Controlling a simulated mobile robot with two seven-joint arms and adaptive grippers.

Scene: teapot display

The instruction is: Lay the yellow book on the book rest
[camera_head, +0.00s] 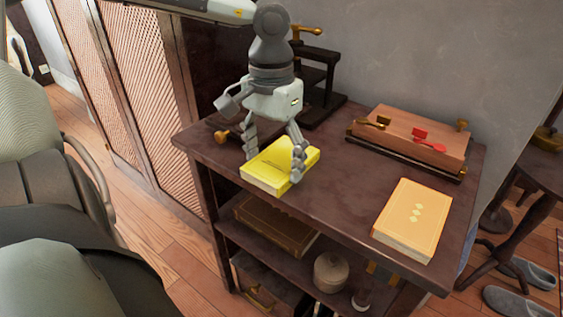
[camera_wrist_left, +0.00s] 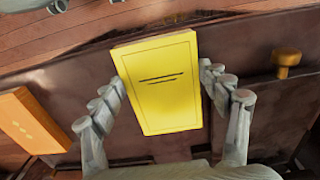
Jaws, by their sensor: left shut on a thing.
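The yellow book (camera_head: 268,176) is at the front left part of the dark table top. My left gripper (camera_head: 275,163) points down with its fingers on two opposite sides of the book, shut on it. In the left wrist view the book (camera_wrist_left: 160,85) lies between the fingers (camera_wrist_left: 165,88), its cover facing the camera. I cannot tell whether it touches the table or is slightly raised. A wooden stand with brass fittings and a red piece (camera_head: 415,135), at the back right, looks like the book rest. My right gripper is out of view.
An orange book (camera_head: 411,218) lies at the table's front right; it also shows in the left wrist view (camera_wrist_left: 32,120). A dark press (camera_head: 318,85) stands behind my gripper. A brass knob (camera_head: 222,135) is left of it. The middle of the table top (camera_head: 340,175) is clear.

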